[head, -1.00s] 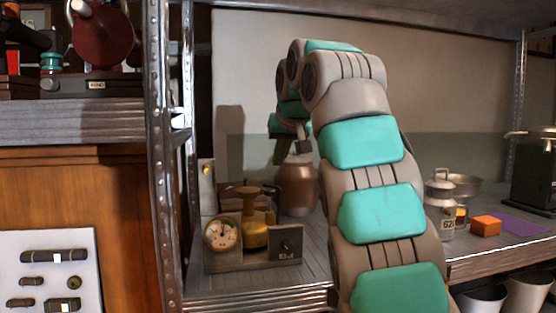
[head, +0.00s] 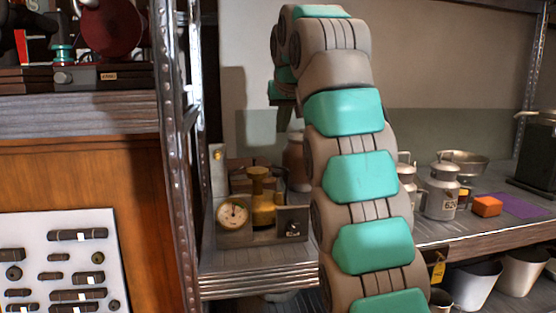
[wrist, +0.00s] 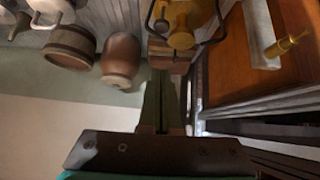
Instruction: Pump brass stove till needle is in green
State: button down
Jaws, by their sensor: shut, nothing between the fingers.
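The brass stove (head: 263,200) stands on a grey base on the metal shelf, left of my arm. Its round pale gauge (head: 232,213) faces me at the front left; the needle shows as a thin dark line, but its colour zone is too small to read. A brass knob (head: 217,154) sits on a pale upright plate at the left; in the wrist view it is a brass rod (wrist: 288,42). My gripper (head: 285,120) is above and behind the stove, shut and empty. In the wrist view its fingers (wrist: 160,100) point towards the stove's area, touching nothing I can make out.
A metal shelf post (head: 178,150) stands close left of the stove. A brown jar (head: 296,162) is behind it, partly hidden by my arm. Milk cans (head: 441,192), an orange block (head: 487,206) and a purple mat (head: 525,205) lie to the right.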

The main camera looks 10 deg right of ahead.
jog(key=b, duration=0.2)
send_over(278, 173)
jog(key=f, duration=0.8)
jog(key=shift+w, duration=0.25)
jog(key=shift+s+f+b, duration=0.25)
jog(key=shift+f+b, duration=0.05)
jog(key=shift+f, duration=1.4)
jog(key=shift+f, duration=0.1)
